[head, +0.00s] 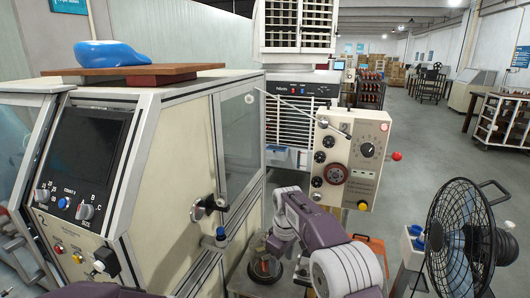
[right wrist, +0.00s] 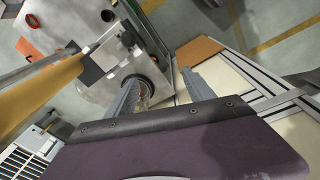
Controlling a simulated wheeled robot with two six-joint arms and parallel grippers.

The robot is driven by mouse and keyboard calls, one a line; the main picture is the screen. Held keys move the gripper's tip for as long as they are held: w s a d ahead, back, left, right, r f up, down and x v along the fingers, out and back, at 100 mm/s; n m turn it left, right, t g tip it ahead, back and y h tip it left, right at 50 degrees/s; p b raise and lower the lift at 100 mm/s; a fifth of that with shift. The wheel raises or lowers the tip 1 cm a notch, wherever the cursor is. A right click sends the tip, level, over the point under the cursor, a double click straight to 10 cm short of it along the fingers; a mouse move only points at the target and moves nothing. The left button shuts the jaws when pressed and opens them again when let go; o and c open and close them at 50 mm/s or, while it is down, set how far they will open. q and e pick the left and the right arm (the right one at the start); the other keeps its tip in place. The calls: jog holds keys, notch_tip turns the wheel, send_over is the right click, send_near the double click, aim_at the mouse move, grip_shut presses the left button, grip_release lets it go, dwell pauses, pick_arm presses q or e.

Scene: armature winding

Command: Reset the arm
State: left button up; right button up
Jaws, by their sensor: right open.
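My right arm reaches in from the lower right of the head view. Its gripper (head: 263,250) hangs low at the middle, over a grey bench with a round dark fixture (head: 263,270). In the right wrist view the right gripper's two fingers (right wrist: 160,76) are spread apart with nothing held between them. A round part (right wrist: 146,88) on a grey metal plate lies beyond the left finger, and I cannot tell if they touch. Only a purple piece of my left arm shows at the bottom left of the head view; its gripper is out of sight.
A cream machine (head: 180,165) fills the left, with a wooden board (head: 135,72) and blue item (head: 108,54) on top. A cream control box (head: 350,160) with knobs stands beyond my arm. A black fan (head: 462,235) stands at right. Open floor lies behind it.

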jog(key=s+d+r+m+b, duration=0.1)
jog(key=s+d+r+m, duration=0.2)
jog(key=s+d, duration=0.65)
pick_arm(q)
notch_tip(320, 180, down, 2)
jog(key=shift+s+b, duration=0.15)
jog(key=shift+b, duration=0.3)
pick_arm(e)
jog(key=s+d+f+m, duration=0.1)
jog(key=s+f+m, duration=0.2)
jog(key=s+f, duration=0.2)
jog(key=s+d+f+m, duration=0.2)
jog(key=s+f+m, duration=0.2)
jog(key=s, duration=0.8)
jog(key=shift+s+f, duration=0.3)
jog(key=shift+f, duration=0.2)
pick_arm(q)
jog(key=shift+s, duration=0.2)
pick_arm(e)
jog(key=shift+s+d, duration=0.1)
jog(key=shift+s, duration=0.1)
pick_arm(q)
jog(key=shift+w, duration=0.1)
pick_arm(e)
jog(key=shift+w, duration=0.1)
